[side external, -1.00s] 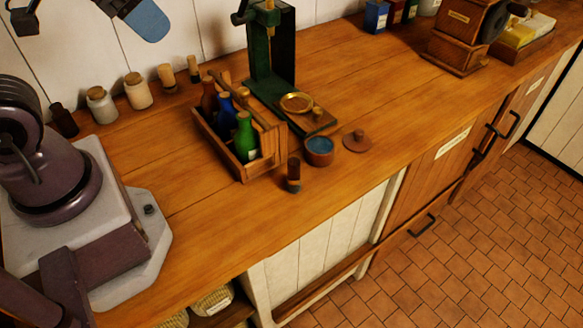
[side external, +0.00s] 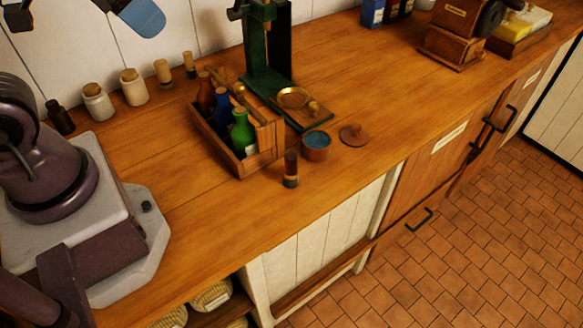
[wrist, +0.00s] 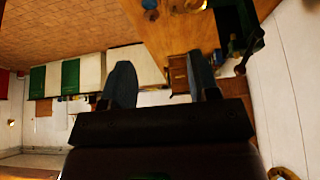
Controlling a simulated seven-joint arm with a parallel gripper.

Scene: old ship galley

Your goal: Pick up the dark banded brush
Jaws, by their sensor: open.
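The dark banded brush (side external: 291,168) stands upright on the wooden counter in the side external view. It is a small dark cylinder with a paler band near its foot, just in front of the bottle crate's right end. My gripper is at the top left of that view, partly cut off, well above and away from the brush; one blue-grey finger (side external: 143,15) shows clearly. In the wrist view my gripper (wrist: 161,88) has its two fingers wide apart with nothing held between them. I cannot make out the brush in the wrist view.
A wooden crate (side external: 205,138) of bottles stands behind and left of the brush. A small blue-filled bowl (side external: 316,146) and a brown lid (side external: 353,135) are to its right. A green scale (side external: 262,50) stands behind. The counter's front edge is close; bare wood lies left of the brush.

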